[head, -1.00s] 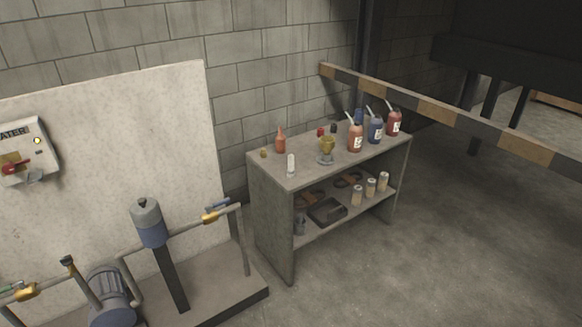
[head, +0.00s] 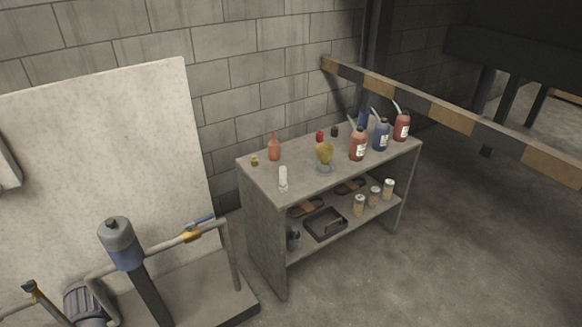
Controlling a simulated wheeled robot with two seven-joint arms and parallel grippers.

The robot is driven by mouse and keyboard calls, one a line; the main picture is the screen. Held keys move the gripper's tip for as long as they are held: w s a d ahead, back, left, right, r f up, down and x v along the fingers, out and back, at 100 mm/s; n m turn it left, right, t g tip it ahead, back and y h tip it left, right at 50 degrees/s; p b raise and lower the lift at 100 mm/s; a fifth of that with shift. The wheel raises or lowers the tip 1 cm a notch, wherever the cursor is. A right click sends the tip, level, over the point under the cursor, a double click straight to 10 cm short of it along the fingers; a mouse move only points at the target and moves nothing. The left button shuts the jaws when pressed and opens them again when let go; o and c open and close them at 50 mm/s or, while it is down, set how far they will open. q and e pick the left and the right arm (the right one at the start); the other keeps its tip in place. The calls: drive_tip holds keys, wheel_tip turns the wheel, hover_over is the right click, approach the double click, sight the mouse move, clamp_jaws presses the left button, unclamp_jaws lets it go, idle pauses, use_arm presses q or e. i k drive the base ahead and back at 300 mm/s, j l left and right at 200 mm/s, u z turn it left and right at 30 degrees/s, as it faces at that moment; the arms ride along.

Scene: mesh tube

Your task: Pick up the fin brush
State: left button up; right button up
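I cannot tell for certain which thing is the fin brush. Two flat brown-and-black items, one at the left (head: 308,207) and one farther back (head: 350,186), lie on the lower shelf and may be brushes. A small white upright item (head: 283,178) stands near the front left of the shelf top, too small to make out. A yellowish, goblet-like item (head: 324,154) stands near the middle of the top. Neither of my grippers is in view.
The grey two-level shelf (head: 262,230) stands against the block wall. Its top holds several bottles (head: 358,144); a dark tray (head: 325,225) and cans (head: 374,197) sit below. Pump piping (head: 150,262) is at left, a striped barrier (head: 440,105) at right. Floor in front is clear.

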sight(283, 188)
drive_tip(key=i+l, duration=0.2)
drive_tip(key=i, duration=0.2)
drive_tip(key=i+l, duration=0.2)
drive_tip(key=i, duration=0.2)
drive_tip(key=i+l, duration=0.2)
drive_tip(key=i, duration=0.15)
